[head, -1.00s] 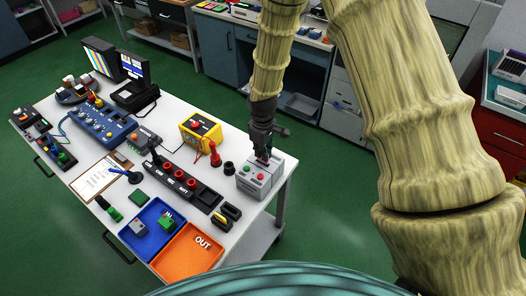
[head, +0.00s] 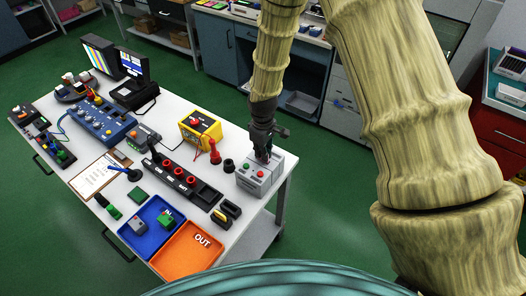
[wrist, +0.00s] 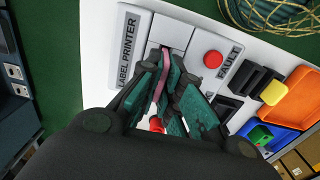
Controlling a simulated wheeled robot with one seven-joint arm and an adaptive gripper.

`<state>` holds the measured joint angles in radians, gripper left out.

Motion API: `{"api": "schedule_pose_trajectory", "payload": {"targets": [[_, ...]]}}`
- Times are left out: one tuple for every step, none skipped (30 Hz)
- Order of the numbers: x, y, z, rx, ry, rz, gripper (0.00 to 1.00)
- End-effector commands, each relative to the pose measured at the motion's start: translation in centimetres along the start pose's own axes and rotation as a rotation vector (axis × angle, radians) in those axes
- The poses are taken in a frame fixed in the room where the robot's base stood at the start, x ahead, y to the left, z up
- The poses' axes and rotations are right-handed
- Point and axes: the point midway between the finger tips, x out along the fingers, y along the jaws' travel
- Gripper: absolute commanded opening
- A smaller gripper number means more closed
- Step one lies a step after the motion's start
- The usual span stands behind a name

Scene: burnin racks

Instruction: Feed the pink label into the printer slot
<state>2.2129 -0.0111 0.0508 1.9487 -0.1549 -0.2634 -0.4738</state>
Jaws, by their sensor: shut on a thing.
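The label printer (head: 256,180), a light grey box with a red and a green button, stands at the right end of the white table. In the wrist view its top (wrist: 128,45) reads LABEL PRINTER, with a red button beside FAULT. My gripper (head: 264,158) points down at the printer's top. In the wrist view its teal fingers (wrist: 172,62) are shut on the thin pink label (wrist: 161,84). The label's far end lies at the printer's top near a dark gap. The fingers partly hide this, so I cannot tell how deep it sits.
Left of the printer are a black rack with red rings (head: 179,178), a yellow box (head: 200,129) and a small black holder (head: 226,211). A blue tray (head: 139,236) and an orange OUT tray (head: 187,256) lie at the near edge.

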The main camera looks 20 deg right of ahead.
Motion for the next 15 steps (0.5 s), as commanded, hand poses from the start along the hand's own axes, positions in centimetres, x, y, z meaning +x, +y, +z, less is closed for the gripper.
{"api": "schedule_pose_trajectory", "payload": {"targets": [[0.13,0.00,0.00,0.000,0.000,0.000,0.00],[0.17,0.00,0.00,0.000,0.000,0.000,0.00],[0.23,0.00,0.00,0.000,0.000,0.000,0.00],[0.27,0.00,0.00,0.000,0.000,0.000,0.00],[0.32,0.00,-0.01,0.000,0.000,0.000,0.00],[0.38,0.00,0.00,0.000,0.000,0.000,0.00],[0.42,0.00,0.00,0.000,0.000,0.000,0.00],[0.47,0.00,0.00,0.000,0.000,0.000,0.00],[0.53,0.00,0.00,0.000,0.000,0.000,0.00],[0.57,0.00,0.00,0.000,0.000,0.000,0.00],[0.62,0.00,-0.01,0.000,0.000,0.000,0.00],[0.68,0.00,0.00,0.000,0.000,0.000,0.00],[0.72,0.00,-0.01,0.000,0.000,0.000,0.00],[0.77,0.00,0.00,0.000,0.000,0.000,0.00],[0.83,0.00,0.00,0.000,0.000,0.000,0.00]]}}
